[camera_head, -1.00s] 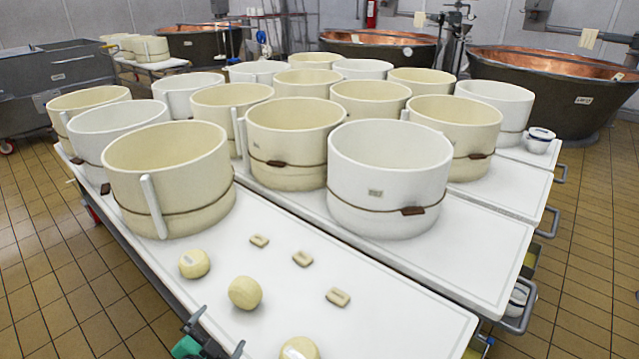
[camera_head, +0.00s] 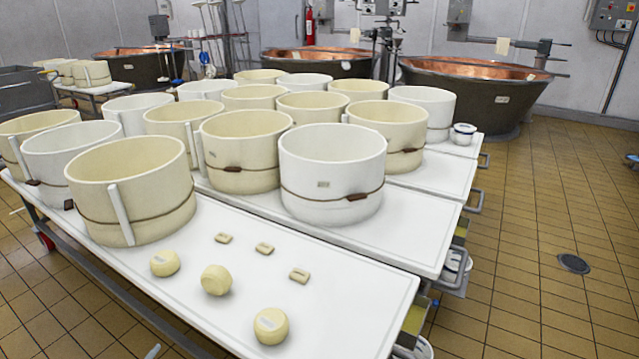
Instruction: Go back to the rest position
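Neither gripper shows clearly in the head view. A small grey piece at the bottom edge, left of the table's front, may be part of my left gripper, but it is too cut off to tell. My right gripper is out of view. The white table (camera_head: 350,313) in front of me holds three round cheeses: a left one (camera_head: 165,263), a middle one (camera_head: 216,280) and a front one (camera_head: 270,326). Three small flat oval pieces lie behind them: left (camera_head: 223,238), middle (camera_head: 264,248) and right (camera_head: 299,275).
Several cream and white tubs, such as a white one (camera_head: 331,172) and a cream one (camera_head: 130,190), crowd the tables. Copper vats (camera_head: 475,95) stand behind. A small lidded pot (camera_head: 463,134) sits at the right edge. The tiled floor (camera_head: 540,220) at right is open.

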